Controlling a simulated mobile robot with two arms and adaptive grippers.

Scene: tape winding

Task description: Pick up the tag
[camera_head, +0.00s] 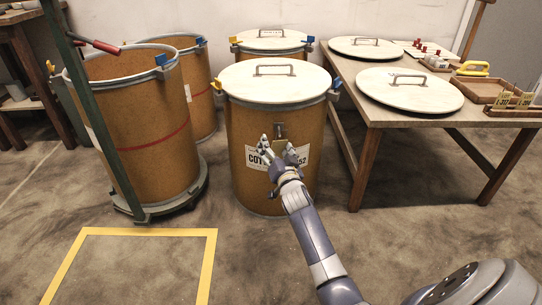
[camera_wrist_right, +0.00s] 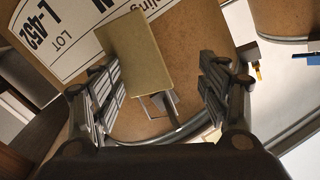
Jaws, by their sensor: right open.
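A small tan tag (camera_head: 279,131) hangs on the front of the lidded middle drum (camera_head: 242,125), just above and partly over its white label (camera_head: 255,160). In the right wrist view the tag (camera_wrist_right: 138,52) is a plain tan plate, tilted in the picture, in front of the label, with a thin wire loop (camera_wrist_right: 155,103) by its lower end. My right gripper (camera_head: 279,149) is open in front of the drum. In the wrist view its fingers (camera_wrist_right: 155,75) stand on both sides of the tag with gaps. Whether they touch it is not visible. My left gripper is out of view.
An open drum (camera_head: 140,125) stands on a dolly at the left, with a green post in front. More drums stand behind. The table (camera_head: 385,110) at the right bears round lids (camera_head: 409,94), a wooden tray (camera_head: 482,90) and small tags (camera_head: 504,98). The yellow-outlined floor area (camera_head: 150,232) is clear.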

